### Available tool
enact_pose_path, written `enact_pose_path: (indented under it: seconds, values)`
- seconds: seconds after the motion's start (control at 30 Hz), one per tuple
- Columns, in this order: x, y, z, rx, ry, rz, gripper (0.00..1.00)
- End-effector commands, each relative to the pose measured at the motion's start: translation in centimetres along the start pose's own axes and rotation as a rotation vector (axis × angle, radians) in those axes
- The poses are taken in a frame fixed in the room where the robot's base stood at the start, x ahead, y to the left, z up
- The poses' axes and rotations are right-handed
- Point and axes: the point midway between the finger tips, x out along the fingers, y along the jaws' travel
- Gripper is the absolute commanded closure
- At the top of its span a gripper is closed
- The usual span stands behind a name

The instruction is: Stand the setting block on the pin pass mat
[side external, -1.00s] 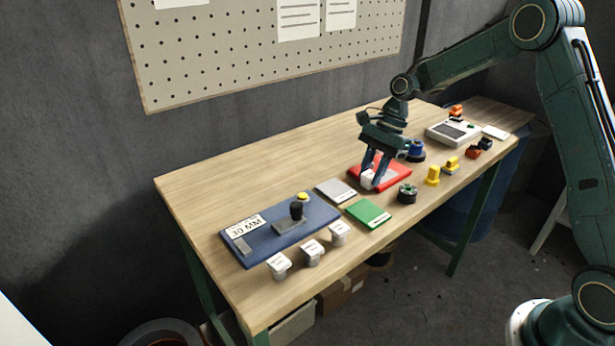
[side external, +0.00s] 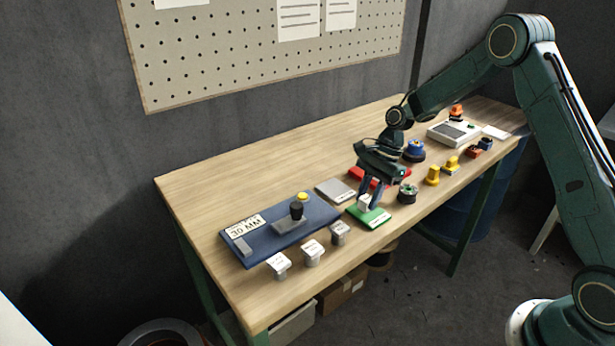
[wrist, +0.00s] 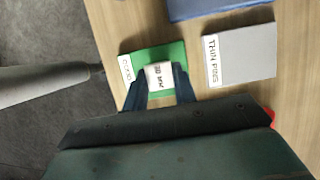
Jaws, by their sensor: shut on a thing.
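The setting block (side external: 364,202) is a small white-topped block; in the wrist view its top (wrist: 159,76) carries a label that seems to read 30 MM. My gripper (side external: 369,202) is shut on it, with the fingers (wrist: 159,88) on both its sides. The block looks upright, over the green mat (side external: 378,220). The green mat also shows in the wrist view (wrist: 172,53), under and around the block; its white label is too small to read surely. I cannot tell whether the block touches the mat.
A grey mat (side external: 335,191) labelled THIN PINS lies beside the green one. The red mat (side external: 401,174) is partly behind my gripper. A dark round part (side external: 407,194) is close on the right.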

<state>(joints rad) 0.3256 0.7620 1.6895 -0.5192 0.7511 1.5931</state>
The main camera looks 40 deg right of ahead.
Motion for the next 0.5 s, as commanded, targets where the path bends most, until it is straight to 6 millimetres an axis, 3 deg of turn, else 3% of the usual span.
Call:
enact_pose_path:
  seconds: [0.4,0.43,0.5]
  values:
    - [0.30,-0.01,-0.10,0.000,0.000,0.000,0.97]
    - [0.33,0.00,-0.12,0.000,0.000,0.000,0.71]
    - [0.30,-0.01,-0.11,0.000,0.000,0.000,0.57]
